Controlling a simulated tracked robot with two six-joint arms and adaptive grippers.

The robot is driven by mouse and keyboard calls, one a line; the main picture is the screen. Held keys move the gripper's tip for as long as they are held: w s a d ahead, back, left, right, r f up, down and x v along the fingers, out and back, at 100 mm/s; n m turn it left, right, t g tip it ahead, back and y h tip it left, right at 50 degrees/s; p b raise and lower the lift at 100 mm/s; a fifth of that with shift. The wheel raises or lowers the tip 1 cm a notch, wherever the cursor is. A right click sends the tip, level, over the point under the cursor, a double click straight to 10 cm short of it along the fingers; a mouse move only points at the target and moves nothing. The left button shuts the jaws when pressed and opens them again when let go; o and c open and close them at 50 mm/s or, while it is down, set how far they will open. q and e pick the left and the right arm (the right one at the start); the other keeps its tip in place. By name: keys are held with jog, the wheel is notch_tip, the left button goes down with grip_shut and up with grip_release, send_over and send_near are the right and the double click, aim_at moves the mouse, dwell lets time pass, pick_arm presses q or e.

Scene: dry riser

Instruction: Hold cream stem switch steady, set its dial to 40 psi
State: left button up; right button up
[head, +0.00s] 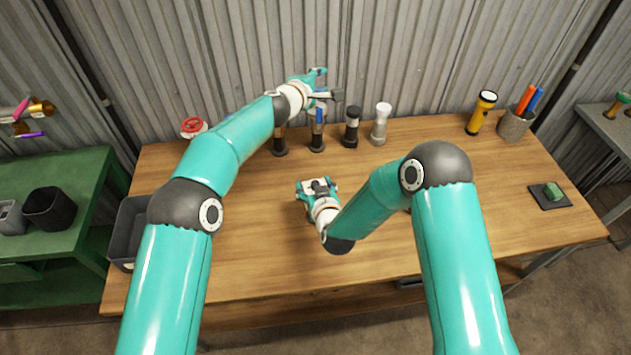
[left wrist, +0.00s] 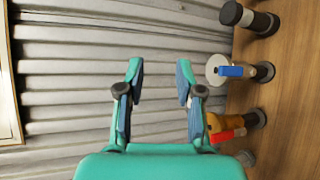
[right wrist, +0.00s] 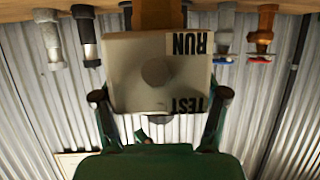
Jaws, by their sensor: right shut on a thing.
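A cream switch box (right wrist: 150,85) with RUN and TEST labels, upside down, fills the middle of the right wrist view. It has a darker round patch at its centre. A brown post (right wrist: 155,14) shows at the top edge beyond the box; I cannot tell whether they are joined. My right gripper (right wrist: 160,112) is shut on the box, a finger at each side. In the head view my right gripper (head: 317,188) is low over the table and hides the box. No psi scale is readable. My left gripper (head: 328,85) is open and empty (left wrist: 160,82) near the back wall.
Along the table's back stand a red-handled valve (left wrist: 226,134), a blue-handled valve (head: 317,130), a black stem (head: 351,128) and a grey stem (head: 381,124). A yellow flashlight (head: 481,112) and a pen cup (head: 515,124) are at back right. The table's right half is largely clear.

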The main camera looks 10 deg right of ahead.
pick_arm(q)
jog(key=a+f+n+y, duration=0.3)
jog(key=a+n+y, duration=0.1)
jog(key=n, duration=0.5)
jog(key=n+g+y, duration=0.4)
jog(key=n+g, duration=0.4)
jog(key=n, duration=0.4)
send_near(315, 184)
jog(key=x, duration=0.8)
jog(key=shift+w+f, duration=0.15)
jog(key=shift+f, duration=0.25)
grip_shut()
